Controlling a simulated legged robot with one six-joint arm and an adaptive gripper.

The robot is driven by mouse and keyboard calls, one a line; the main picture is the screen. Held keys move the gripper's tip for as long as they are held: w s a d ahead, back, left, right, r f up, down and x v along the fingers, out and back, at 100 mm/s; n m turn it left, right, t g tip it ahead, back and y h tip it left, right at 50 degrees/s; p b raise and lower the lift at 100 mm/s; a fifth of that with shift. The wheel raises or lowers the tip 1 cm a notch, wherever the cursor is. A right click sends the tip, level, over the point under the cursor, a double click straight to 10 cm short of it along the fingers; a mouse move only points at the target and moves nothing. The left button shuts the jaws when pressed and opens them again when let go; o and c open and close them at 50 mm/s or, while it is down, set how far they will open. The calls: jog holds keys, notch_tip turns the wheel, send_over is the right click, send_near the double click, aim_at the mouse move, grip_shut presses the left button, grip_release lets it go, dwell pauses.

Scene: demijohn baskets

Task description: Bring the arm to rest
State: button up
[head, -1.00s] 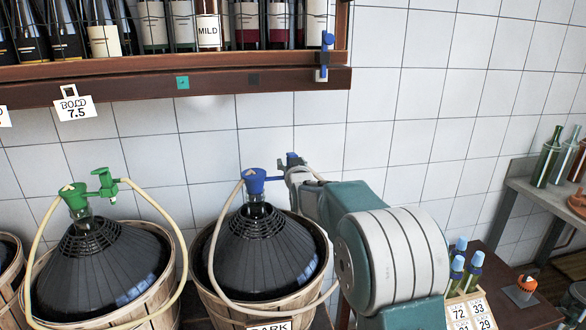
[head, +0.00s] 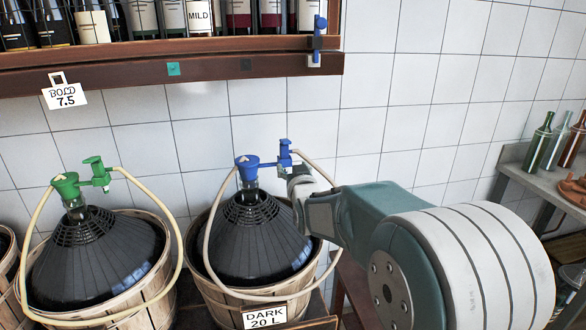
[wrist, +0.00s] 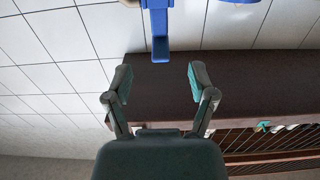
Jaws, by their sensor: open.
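My gripper (wrist: 160,85) is open and empty in the wrist view, its two fingers spread apart. In the head view, the end of my arm reaches in from the right, close beside the blue tap (head: 285,155) on the dark demijohn (head: 250,235). The fingers are hard to make out there. In the wrist view, a blue part (wrist: 159,30) that looks like the tap stands beyond the fingertips, apart from them.
The demijohn stands in a wooden basket labelled DARK 20 L (head: 264,316). A hose (head: 205,235) loops around it. A green-tapped demijohn (head: 95,255) stands at left. A bottle shelf (head: 190,75) hangs above. A bench with bottles (head: 545,180) is at right.

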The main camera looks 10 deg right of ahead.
jog(key=s+f+g, duration=0.3)
jog(key=s+g, duration=0.3)
jog(key=s, duration=1.3)
jog(key=s+f+g, duration=0.4)
jog(key=s+g, duration=0.2)
jog(key=s, duration=1.4)
